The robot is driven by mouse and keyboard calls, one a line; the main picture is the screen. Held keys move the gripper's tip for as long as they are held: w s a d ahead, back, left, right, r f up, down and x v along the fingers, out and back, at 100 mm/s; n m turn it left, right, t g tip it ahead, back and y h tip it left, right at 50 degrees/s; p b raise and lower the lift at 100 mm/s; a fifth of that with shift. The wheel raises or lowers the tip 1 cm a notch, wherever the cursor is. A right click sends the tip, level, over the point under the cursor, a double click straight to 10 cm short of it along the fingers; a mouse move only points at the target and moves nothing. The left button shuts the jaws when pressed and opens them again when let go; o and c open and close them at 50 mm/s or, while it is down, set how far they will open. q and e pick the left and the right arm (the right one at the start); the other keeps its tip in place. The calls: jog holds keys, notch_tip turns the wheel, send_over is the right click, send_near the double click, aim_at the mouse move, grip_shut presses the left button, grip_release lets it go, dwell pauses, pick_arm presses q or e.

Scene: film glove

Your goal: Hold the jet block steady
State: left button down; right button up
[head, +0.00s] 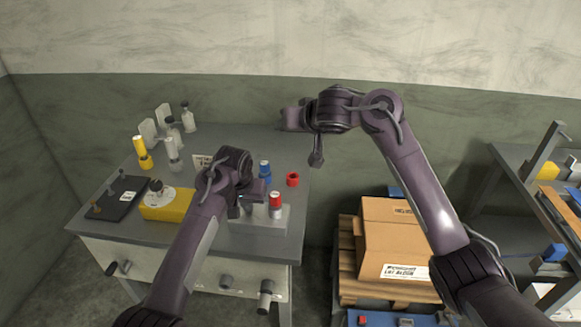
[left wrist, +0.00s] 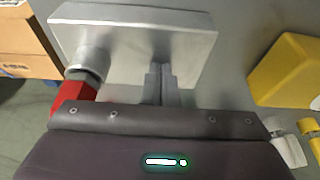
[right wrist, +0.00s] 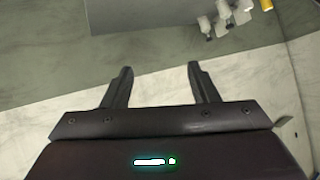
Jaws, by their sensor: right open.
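The jet block, as far as I can tell, is the grey metal block (head: 258,218) at the table's front right, and it fills the top of the left wrist view (left wrist: 130,35). A red-capped cylinder (head: 275,201) stands upright on it. My left gripper (head: 250,198) is over the block. Its fingers (left wrist: 162,82) are close together, with their tips in front of or against the block's face. I cannot see anything held between them, and contact is unclear. My right gripper (right wrist: 160,85) is open and empty, raised beyond the table's right back.
A blue-capped bottle (head: 265,170) and a red ring (head: 292,179) are behind the block. A yellow block (head: 168,204), a dark tray (head: 118,197) and several bottles are to the left. Cardboard boxes (head: 392,235) stand on a pallet to the right.

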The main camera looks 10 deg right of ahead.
jog(key=w+d+r+m+h, duration=0.2)
jog(key=w+d+r+m, duration=0.15)
jog(key=m, duration=0.45)
jog(key=m+g+y, duration=0.3)
jog(key=m+g, duration=0.7)
jog(key=m, duration=0.1)
send_near(277, 194)
jog(key=x, duration=1.1)
jog(key=shift+c, duration=0.4)
jog(key=c, duration=1)
